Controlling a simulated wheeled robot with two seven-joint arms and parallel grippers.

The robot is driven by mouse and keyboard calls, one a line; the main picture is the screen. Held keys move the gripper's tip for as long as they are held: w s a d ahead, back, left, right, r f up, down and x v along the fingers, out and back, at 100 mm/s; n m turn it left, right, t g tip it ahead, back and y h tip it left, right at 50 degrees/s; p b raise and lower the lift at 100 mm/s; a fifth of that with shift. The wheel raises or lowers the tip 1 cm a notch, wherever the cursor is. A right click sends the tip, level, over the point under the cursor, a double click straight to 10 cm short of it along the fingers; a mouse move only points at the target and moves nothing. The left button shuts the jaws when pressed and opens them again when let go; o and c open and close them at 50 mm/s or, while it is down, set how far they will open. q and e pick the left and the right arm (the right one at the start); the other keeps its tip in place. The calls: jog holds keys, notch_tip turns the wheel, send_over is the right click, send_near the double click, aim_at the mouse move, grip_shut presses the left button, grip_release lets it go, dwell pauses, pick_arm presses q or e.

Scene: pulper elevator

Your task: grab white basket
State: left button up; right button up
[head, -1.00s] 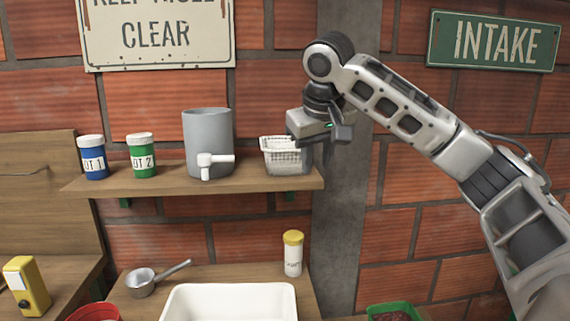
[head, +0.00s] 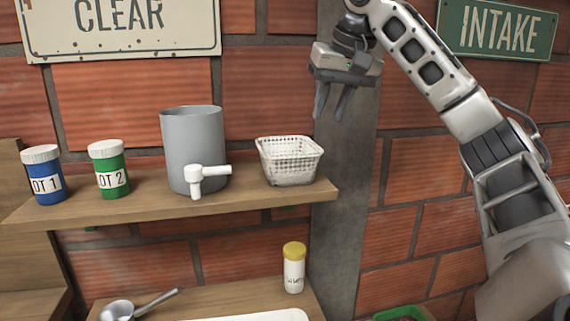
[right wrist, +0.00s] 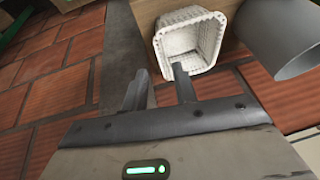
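The white basket (head: 289,160) stands upright on the right end of the upper shelf in the head view, next to the grey container. It also shows in the right wrist view (right wrist: 190,42), just beyond the fingertips. My right gripper (head: 328,114) is above and to the right of the basket, fingers pointing down, apart from it. Its two fingers show a gap with nothing between them; in the right wrist view the gripper (right wrist: 160,78) is also empty. My left gripper is not in view.
The grey container with a white tap (head: 192,150) stands left of the basket. A blue jar (head: 44,176) and a green jar (head: 109,170) stand farther left on the shelf (head: 250,197). A yellow-capped bottle (head: 294,268) and a ladle (head: 120,311) are below. A grey post (head: 345,190) is right.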

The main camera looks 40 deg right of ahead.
aim_at(316, 147)
jog(key=x, duration=0.8)
jog(key=shift+w+f+b, duration=0.1)
jog(key=shift+b, duration=0.2)
jog(key=shift+w+d+p+x, duration=0.1)
jog(key=shift+w+p+x, duration=0.1)
jog(key=shift+x, duration=1.2)
jog(key=shift+w+d+p+x, duration=0.1)
jog(key=shift+p+x, duration=0.05)
jog(key=shift+x, duration=1.2)
grip_shut()
